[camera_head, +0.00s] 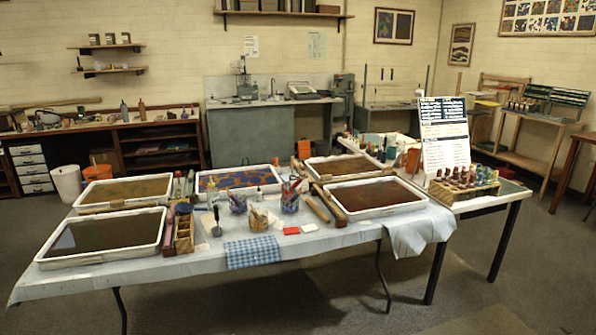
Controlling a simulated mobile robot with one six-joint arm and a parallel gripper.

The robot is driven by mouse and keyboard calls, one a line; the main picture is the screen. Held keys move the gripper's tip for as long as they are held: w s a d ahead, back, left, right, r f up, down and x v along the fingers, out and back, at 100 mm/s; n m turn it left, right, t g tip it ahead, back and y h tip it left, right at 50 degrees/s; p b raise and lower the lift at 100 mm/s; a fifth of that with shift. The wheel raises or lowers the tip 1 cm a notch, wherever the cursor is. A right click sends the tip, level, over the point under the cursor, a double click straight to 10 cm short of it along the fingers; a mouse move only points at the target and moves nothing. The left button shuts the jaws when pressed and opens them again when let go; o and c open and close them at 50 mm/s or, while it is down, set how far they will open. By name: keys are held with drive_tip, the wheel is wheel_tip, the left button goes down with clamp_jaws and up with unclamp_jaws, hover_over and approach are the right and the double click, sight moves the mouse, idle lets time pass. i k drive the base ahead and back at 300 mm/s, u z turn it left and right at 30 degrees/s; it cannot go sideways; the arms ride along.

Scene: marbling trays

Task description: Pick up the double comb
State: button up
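I cannot tell for sure which thing is the double comb; details are too small. Long wooden bars (329,202) lie side by side on the covered table (300,246), left of the front right tray (405,211). A dark reddish bar (168,231) lies beside the front left tray (42,258), next to a wooden compartment box (184,238). Cups (238,204) of brushes and tools stand in the middle of the table. My gripper does not show in this view.
More trays of coloured liquid stand at the back of the table, one with a blue and orange pattern (240,179). A blue checked cloth (252,252) hangs over the front edge. A sign (445,133) and small bottles (466,184) stand right. Grey floor is open in front.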

sight(300, 168)
drive_tip(key=i, duration=0.9)
drive_tip(key=z, duration=0.05)
